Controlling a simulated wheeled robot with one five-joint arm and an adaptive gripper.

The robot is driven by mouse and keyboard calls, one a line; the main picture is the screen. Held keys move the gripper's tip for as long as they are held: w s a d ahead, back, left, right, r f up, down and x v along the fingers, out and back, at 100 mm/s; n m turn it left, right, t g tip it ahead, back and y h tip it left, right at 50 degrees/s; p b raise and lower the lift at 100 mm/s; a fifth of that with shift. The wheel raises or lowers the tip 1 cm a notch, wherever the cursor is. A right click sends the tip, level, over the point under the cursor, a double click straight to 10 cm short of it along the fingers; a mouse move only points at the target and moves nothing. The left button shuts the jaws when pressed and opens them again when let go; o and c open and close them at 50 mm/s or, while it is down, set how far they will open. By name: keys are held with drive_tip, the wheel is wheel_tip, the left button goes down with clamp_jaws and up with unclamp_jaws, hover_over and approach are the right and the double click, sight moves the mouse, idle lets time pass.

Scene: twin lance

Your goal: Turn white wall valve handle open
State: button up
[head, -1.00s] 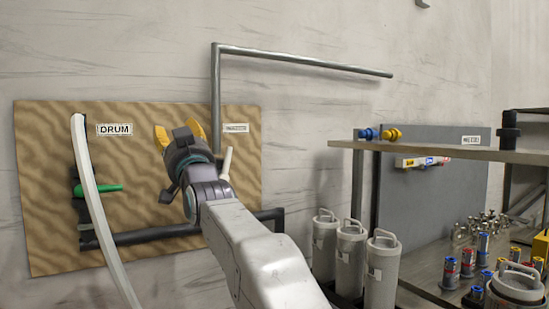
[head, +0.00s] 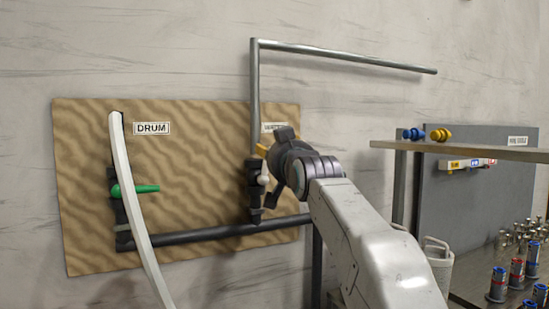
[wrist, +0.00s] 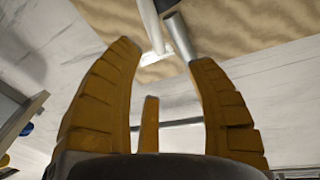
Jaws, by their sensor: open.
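The white valve handle (head: 264,180) shows as a small pale piece in the head view, beside a dark valve body (head: 253,190) on the right part of the wood panel. My gripper (head: 263,160) is in front of this valve and partly hides it. One yellow finger shows there. In the wrist view my gripper (wrist: 166,54) is open, its yellow fingers spread with nothing between them. A white strip and a grey pipe (wrist: 180,36) show beyond the fingertips. I cannot tell whether the strip is the handle, nor whether the gripper touches the handle.
A green-handled valve (head: 135,190) and a white hose (head: 135,200) are on the panel's left, by the DRUM label (head: 152,128). A dark pipe (head: 185,237) runs along the panel's bottom. A shelf (head: 460,150) stands at the right.

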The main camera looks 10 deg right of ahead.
sight(265, 164)
drive_tip(key=shift+g, duration=0.4)
drive_tip(key=shift+w+f+p, duration=0.3)
drive_tip(key=shift+w+p, duration=0.3)
drive_tip(key=shift+w, duration=0.65)
drive_tip(key=shift+w+f+p, duration=0.3)
drive_tip(key=shift+w+p, duration=0.25)
drive_tip(key=shift+w, duration=0.65)
drive_tip(key=shift+w+f+p, duration=0.3)
drive_tip(key=shift+w+p, duration=0.3)
drive_tip(key=shift+w, duration=0.65)
drive_tip(key=shift+o, duration=0.3)
clamp_jaws()
